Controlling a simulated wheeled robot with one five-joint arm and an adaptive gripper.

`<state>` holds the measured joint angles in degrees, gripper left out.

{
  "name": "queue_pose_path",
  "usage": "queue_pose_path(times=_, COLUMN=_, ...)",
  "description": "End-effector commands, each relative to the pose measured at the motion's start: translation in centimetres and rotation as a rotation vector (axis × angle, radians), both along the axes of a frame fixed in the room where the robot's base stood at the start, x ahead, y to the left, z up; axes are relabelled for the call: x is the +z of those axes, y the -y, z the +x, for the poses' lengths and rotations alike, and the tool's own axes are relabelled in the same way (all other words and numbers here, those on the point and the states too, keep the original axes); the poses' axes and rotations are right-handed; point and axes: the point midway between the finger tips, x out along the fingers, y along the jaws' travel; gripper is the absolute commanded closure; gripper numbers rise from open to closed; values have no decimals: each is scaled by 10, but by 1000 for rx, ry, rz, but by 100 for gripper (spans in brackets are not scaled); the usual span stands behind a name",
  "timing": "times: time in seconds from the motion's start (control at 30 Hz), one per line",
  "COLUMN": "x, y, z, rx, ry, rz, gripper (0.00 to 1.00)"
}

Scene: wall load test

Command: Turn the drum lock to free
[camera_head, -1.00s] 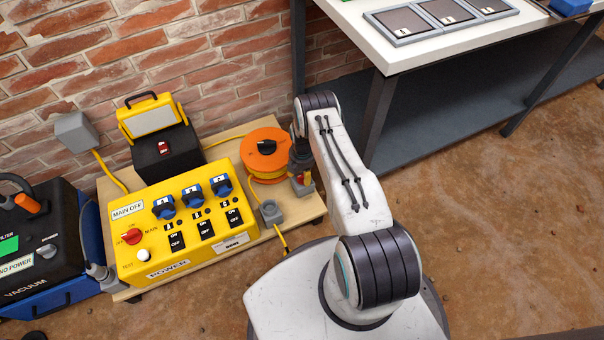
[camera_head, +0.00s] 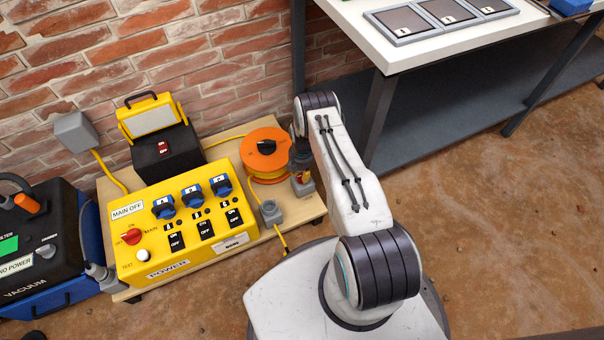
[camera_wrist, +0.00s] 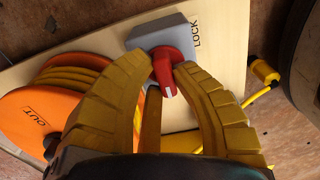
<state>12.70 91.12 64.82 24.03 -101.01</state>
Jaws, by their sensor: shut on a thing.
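The drum lock is a grey box (camera_wrist: 200,32) with a red knob (camera_wrist: 166,68) on the wooden board, beside the cable drum. In the wrist view my gripper (camera_wrist: 163,72) has its yellow fingers closed on both sides of the red knob. The knob's white mark points toward the bottom of the picture, away from the printed word LOCK (camera_wrist: 196,33). The orange drum (camera_head: 266,148) with yellow cable stands to the left of the lock; it also shows in the wrist view (camera_wrist: 35,115) with the word OUT. In the head view my arm partly hides the lock (camera_head: 304,186).
A yellow power box (camera_head: 190,222) with switches and blue sockets stands left of the drum. A grey socket (camera_head: 270,212) with yellow cable lies in front of the drum. A white-topped bench (camera_head: 425,55) stands at the right. A worklight (camera_head: 152,118) stands behind.

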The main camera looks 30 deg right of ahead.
Motion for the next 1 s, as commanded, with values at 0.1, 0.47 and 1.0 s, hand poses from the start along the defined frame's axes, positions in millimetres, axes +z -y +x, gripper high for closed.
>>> queue_pose_path(times=0.1, x=-3, y=0, z=-1, rx=-50, ry=-1, rz=0, gripper=100)
queue_pose_path(times=0.47, x=-5, y=2, z=-1, rx=-347, ry=-1, rz=0, gripper=100)
queue_pose_path(times=1.0, x=-4, y=4, z=-2, rx=-859, ry=-1, rz=1, gripper=100)
